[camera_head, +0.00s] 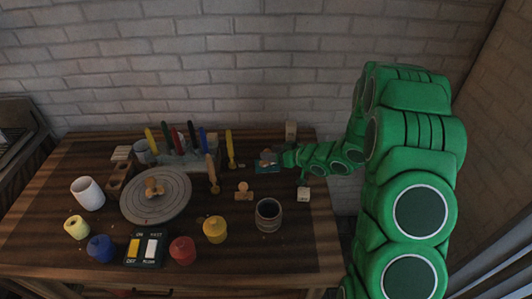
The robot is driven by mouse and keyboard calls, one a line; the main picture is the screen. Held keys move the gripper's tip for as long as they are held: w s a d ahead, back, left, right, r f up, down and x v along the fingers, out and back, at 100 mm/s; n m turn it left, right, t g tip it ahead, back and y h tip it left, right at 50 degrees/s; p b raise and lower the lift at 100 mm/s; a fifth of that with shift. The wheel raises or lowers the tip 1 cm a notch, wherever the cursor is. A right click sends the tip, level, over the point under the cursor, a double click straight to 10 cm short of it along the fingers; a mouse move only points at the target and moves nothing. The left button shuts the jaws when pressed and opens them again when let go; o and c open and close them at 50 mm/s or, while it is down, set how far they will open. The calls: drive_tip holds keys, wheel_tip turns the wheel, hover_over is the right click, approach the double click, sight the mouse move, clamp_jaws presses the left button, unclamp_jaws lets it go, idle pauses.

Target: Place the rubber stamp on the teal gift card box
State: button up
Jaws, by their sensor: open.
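The teal gift card box (264,169) lies flat toward the back right of the table, just left of my gripper. A small brownish and grey item (267,156) shows on or just over the box. It is too small to tell whether it is the rubber stamp or whether it touches the box. My gripper (281,158) is at the box's right side, open, with its fingers hard to make out. A small wooden knobbed piece (243,188) stands left of and in front of the box, and I cannot tell what it is.
A grey round wheel (135,208) with a wooden piece on it is at left. Colored upright tools and a rack stand behind. A dark cup (268,215) is in front of the box. Paint pots and a white cup (88,194) fill the front left. The front right is clear.

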drive_tip(key=s+d+r+m+t+h, duration=0.1)
drive_tip(key=d+r+h, duration=0.35)
drive_tip(key=d, duration=0.45)
drive_tip(key=s+d+r+m+h, duration=0.1)
drive_tip(key=d+r+h, duration=0.35)
drive_tip(key=d, duration=0.35)
drive_tip(key=s+d+r+m+g+h, duration=0.2)
drive_tip(key=s+d+r+m+h, duration=0.25)
drive_tip(key=s+d+r, duration=0.45)
drive_tip(key=s+a+r+g, duration=0.1)
drive_tip(key=s+a+g, duration=0.2)
drive_tip(key=s, duration=0.9)
drive_tip(key=s+a+r+m+g+y, duration=0.1)
drive_tip(key=s+a+r+g, duration=0.1)
drive_tip(key=s+a, duration=0.4)
drive_tip(key=s+a+r+m+g+y, duration=0.1)
drive_tip(key=s+a, duration=0.4)
drive_tip(key=s, duration=1.2)
drive_tip(key=r+g, duration=0.1)
drive_tip(key=g, duration=0.1)
drive_tip(key=shift+s+a+g, duration=0.3)
drive_tip(key=shift+s, duration=0.05)
drive_tip(key=shift+f, duration=0.1)
